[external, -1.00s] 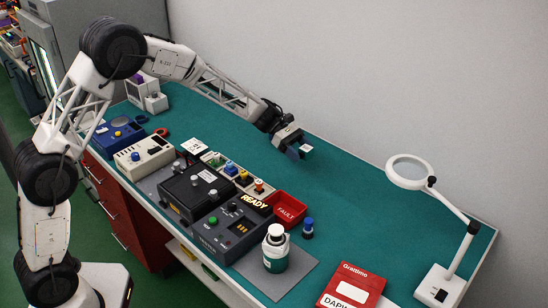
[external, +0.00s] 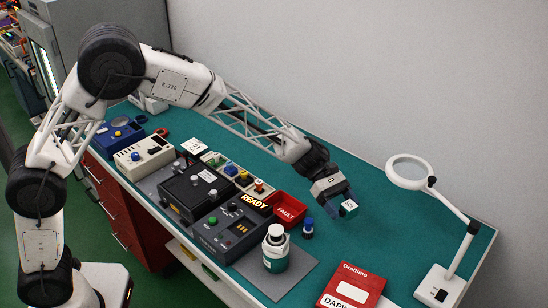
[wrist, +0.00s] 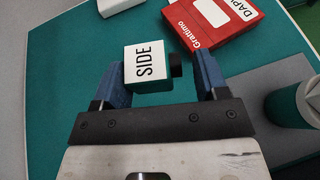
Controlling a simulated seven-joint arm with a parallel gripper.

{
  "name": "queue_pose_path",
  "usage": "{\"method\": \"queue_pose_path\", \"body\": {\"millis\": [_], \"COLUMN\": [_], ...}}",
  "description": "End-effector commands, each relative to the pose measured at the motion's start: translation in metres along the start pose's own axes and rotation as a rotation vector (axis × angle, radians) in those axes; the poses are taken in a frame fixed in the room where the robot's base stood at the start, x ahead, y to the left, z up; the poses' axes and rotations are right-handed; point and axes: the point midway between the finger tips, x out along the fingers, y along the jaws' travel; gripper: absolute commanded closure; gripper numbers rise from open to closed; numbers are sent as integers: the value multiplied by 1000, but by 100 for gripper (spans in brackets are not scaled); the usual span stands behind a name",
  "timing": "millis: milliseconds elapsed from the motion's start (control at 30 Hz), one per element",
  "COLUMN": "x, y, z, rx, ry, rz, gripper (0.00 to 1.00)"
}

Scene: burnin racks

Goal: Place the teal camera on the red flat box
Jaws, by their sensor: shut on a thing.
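The teal camera (external: 349,208) is a small block with a white face; in the wrist view this face (wrist: 146,65) reads SIDE and a black lens sticks out on its right. My gripper (external: 341,205) is shut on it, with blue fingers on both sides in the wrist view (wrist: 157,78). The camera hangs above the teal bench. The red flat box (external: 345,296) lies at the bench's front right, labelled Grattimo, and apart from the camera. In the wrist view the box (wrist: 192,22) is ahead of the fingers, at the top.
A magnifier lamp (external: 439,284) stands right of the box. A white and green bottle (external: 276,257), a small blue-capped bottle (external: 307,229) and a red FAULT bin (external: 287,211) are on the left. The bench behind the box is clear.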

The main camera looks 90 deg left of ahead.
Motion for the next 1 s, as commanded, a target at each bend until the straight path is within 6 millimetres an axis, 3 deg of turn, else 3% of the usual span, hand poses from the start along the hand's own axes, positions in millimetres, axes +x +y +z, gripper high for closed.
{"method": "queue_pose_path", "body": {"millis": [200,500,700,1000], "x": [56,118,142,149], "y": [-31,-74,-91,-98], "z": [27,59,70,74], "rx": [22,49,59,62], "ry": [0,0,0,0], "rz": [-55,-121,-146,-153], "gripper": [58,58,58,58]}}
